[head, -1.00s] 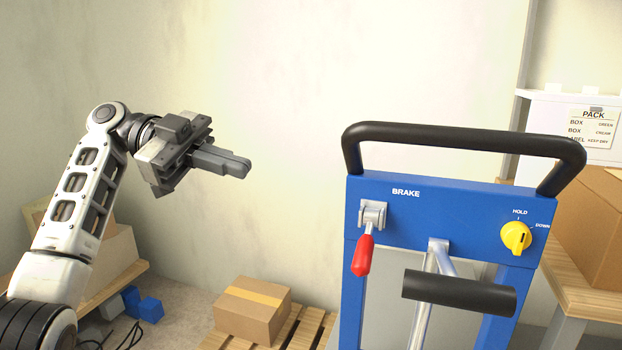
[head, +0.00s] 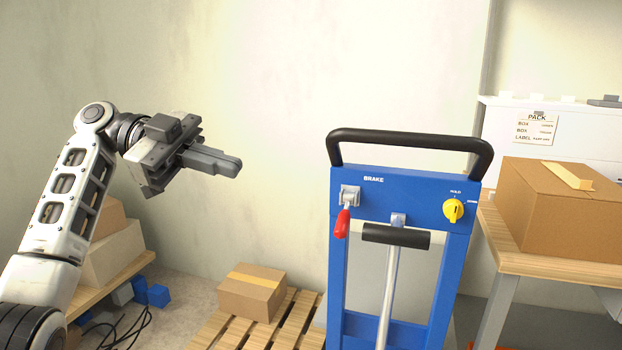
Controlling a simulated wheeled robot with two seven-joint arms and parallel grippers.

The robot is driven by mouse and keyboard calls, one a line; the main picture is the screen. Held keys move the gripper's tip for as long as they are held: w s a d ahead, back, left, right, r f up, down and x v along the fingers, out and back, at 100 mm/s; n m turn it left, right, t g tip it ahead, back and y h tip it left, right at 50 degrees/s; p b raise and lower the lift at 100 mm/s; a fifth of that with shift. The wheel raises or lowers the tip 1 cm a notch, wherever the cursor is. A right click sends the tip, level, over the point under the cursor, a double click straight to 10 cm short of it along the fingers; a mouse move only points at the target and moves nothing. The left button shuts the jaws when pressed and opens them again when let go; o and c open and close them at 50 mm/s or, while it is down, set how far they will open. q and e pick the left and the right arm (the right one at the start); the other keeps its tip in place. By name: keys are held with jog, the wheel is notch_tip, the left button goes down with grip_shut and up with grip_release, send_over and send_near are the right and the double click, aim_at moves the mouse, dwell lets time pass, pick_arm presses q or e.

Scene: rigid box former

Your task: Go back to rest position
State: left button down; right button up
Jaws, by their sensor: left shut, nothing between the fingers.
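My left gripper (head: 226,165) is raised at the left of the head view, its fingers together and pointing right, with nothing between them. It is in front of the bare wall, apart from everything. My right gripper is not in view. A blue cart frame (head: 400,183) with a black push handle (head: 410,140) stands upright at the centre right. It carries a red-gripped brake lever (head: 343,222) that hangs down, a yellow knob (head: 453,210) marked HOLD and DOWN, and a black padded bar (head: 396,236).
A taped carton (head: 251,293) sits on a wooden pallet (head: 225,332) below. A larger carton (head: 552,215) stands on a wooden table (head: 566,268) at the right. Boxes (head: 115,252) rest on a low shelf at the left, near blue blocks (head: 157,295) and black cables (head: 128,330).

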pick_arm(q)
jog(key=w+d+f+n+t+y+p, duration=0.15)
jog(key=f+n+t, duration=0.4)
jog(key=f, duration=0.95)
jog(key=d+f+n+t+y+p, duration=0.1)
jog(key=d+f+n+t+y, duration=0.15)
jog(key=f+n, duration=0.9)
jog(key=s+a+f+n+t+y+p, duration=0.2)
jog(key=s+a+f+t+y, duration=0.15)
jog(key=s+f, duration=0.75)
jog(key=s+a+f+n+t+y+p, duration=0.1)
jog(key=s+a+n+t+y, duration=0.1)
jog(key=s, duration=0.9)
jog(key=shift+n+y, duration=0.9)
jog(key=shift+y, duration=0.05)
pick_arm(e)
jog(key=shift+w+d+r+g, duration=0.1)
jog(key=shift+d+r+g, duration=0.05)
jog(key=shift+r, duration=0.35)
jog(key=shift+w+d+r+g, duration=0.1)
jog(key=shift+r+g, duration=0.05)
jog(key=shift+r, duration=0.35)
